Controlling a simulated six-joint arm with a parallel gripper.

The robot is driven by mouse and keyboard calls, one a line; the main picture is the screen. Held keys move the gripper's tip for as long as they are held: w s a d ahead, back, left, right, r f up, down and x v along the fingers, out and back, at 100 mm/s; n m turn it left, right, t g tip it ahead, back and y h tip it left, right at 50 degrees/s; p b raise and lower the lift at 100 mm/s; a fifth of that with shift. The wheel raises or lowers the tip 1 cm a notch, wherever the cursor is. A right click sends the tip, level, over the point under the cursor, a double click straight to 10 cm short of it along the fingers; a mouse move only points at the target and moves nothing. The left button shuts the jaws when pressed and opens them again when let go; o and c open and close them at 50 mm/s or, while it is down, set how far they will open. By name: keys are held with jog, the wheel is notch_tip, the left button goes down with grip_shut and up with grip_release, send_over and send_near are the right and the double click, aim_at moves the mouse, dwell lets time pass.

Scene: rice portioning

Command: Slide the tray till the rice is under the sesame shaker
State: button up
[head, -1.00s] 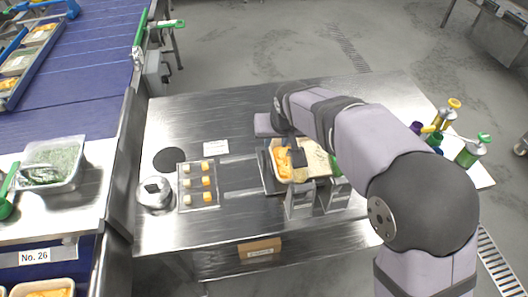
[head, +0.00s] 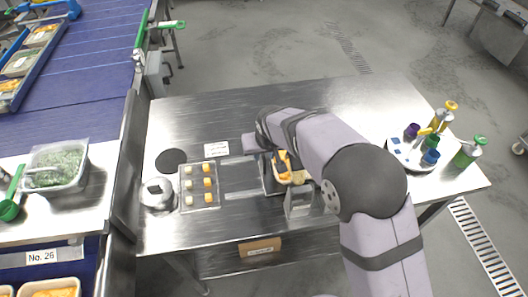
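A food tray with orange pieces (head: 284,167) stands on the steel table near the middle, seen in the head view. My arm covers its right part, and no rice shows. The tray sits at a dark-edged metal fixture with a silver upright bracket (head: 298,201) at its front. I cannot make out a sesame shaker for certain; the area right of the bracket is behind my arm. My wrist is bent over the tray's upper left side. My gripper's fingertips are hidden or too small to tell, so I cannot see whether they touch the tray.
Left of the fixture lie a clear tray of small yellow and pale blocks (head: 199,187), a silver canister (head: 157,193) and a dark disc (head: 171,160). A round caddy with coloured cups (head: 398,153) and pump bottles (head: 467,152) stand at the right. The back of the table is clear.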

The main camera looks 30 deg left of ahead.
jog(key=shift+w+a+f, duration=0.15)
jog(key=shift+f, duration=0.4)
jog(key=shift+c, duration=0.7)
grip_shut()
jog(key=s+a+b, duration=0.2)
jog(key=s+a, duration=0.6)
jog(key=shift+s, duration=0.1)
jog(key=shift+o, duration=0.7)
grip_release()
jog(key=shift+a, duration=0.1)
jog(key=shift+r+b, duration=0.15)
jog(key=shift+b, duration=0.15)
